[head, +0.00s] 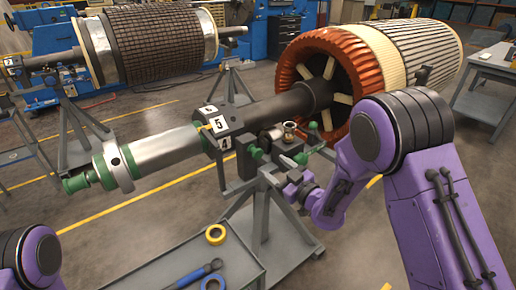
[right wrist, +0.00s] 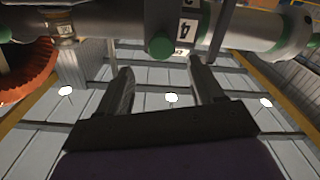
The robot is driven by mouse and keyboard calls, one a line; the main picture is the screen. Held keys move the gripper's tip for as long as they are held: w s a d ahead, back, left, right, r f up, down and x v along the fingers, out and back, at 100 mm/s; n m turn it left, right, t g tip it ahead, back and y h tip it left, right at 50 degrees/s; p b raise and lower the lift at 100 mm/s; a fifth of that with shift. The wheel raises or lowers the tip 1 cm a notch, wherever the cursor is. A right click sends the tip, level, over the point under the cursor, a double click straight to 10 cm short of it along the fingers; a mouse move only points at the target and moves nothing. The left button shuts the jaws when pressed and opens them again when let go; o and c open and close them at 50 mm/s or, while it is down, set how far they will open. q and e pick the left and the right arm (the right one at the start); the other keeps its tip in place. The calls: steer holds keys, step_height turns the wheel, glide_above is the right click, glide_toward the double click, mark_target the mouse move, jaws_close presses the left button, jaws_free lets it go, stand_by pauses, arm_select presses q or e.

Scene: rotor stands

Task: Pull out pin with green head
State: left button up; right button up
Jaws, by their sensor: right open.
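A round green head (right wrist: 160,46) sits on the dark block beside the white number 4 plate, under the shaft, in the right wrist view. In the head view a green knob (head: 255,152) shows beside the numbered block; it looks like the same head. The pin's shank is hidden inside the block. My right gripper (right wrist: 160,69) is open and empty, its two fingertips just short of the green head and on either side of it. In the head view the right gripper (head: 287,176) is small, close below the stand's top. My left gripper is out of view.
The shaft (head: 164,147) lies across the grey stand (head: 262,215), with the orange-rimmed rotor (head: 345,90) at its right. A grey cart (head: 160,268) with a yellow tape roll (head: 216,235) stands in front.

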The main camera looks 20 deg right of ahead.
mark_target(259, 156)
steer(key=p+x, duration=0.3)
steer(key=x, duration=0.6)
steer(key=shift+w+f, duration=0.1)
steer(key=shift+f, duration=0.1)
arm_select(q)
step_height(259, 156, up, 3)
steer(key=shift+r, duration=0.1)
